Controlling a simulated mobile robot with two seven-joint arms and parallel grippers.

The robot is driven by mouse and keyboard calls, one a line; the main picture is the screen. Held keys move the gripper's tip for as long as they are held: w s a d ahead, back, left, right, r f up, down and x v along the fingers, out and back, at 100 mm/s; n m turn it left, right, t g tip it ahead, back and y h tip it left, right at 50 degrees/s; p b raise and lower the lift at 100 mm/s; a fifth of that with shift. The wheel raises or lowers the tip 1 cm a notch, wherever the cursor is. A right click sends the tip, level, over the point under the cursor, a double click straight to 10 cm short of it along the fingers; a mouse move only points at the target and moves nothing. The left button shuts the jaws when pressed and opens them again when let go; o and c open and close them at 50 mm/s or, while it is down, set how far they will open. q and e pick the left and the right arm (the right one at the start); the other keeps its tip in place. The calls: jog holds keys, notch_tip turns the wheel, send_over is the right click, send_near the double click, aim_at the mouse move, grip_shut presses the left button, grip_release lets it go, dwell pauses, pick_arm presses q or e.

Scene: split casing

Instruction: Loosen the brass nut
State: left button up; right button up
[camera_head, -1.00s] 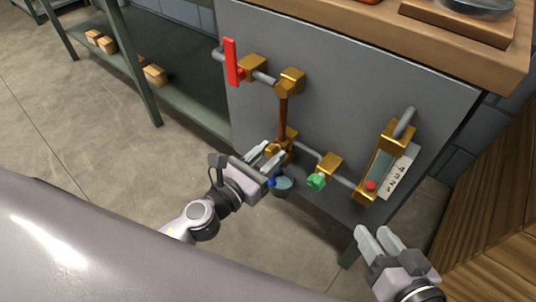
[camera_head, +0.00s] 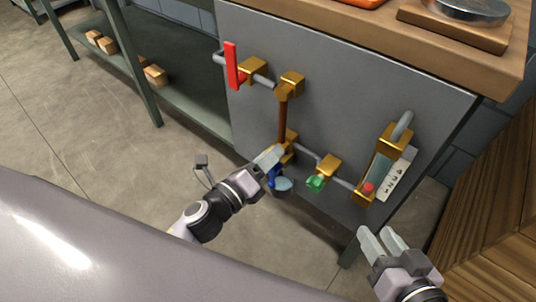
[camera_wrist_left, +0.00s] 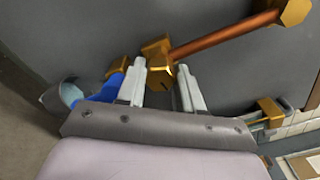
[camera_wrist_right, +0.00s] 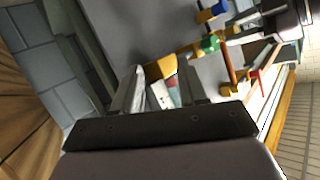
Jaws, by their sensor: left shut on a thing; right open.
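The brass nut (camera_wrist_left: 160,78) sits at the lower end of a copper pipe (camera_head: 283,118) on a grey panel. In the left wrist view it is between the fingertips of my left gripper (camera_wrist_left: 162,72), which is shut on it. In the head view my left gripper (camera_head: 275,158) reaches up to this lower joint and mostly hides the nut. The brass fitting (camera_head: 291,136) beside it shows above the fingers. My right gripper (camera_head: 378,244) is open and empty, low in front of the panel's right side.
A red lever (camera_head: 231,66) is at upper left of the panel. A blue handle (camera_head: 271,177) and a small cup (camera_head: 283,184) are close below my left gripper. A green knob (camera_head: 316,182) and a brass-ended sight glass (camera_head: 380,166) are to the right. The floor at left is clear.

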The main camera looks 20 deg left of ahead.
pick_arm(q)
jog(key=n+p, duration=0.8)
jog(key=n, duration=0.8)
pick_arm(e)
jog(key=s+d+h, duration=0.2)
jog(key=d+h, duration=0.1)
jog(key=d, duration=0.3)
jog(key=shift+s+g, duration=0.3)
jog(key=shift+g, duration=0.1)
jog(key=shift+d+f, duration=0.15)
pick_arm(q)
jog(key=o, duration=1)
jog(key=shift+o, duration=0.2)
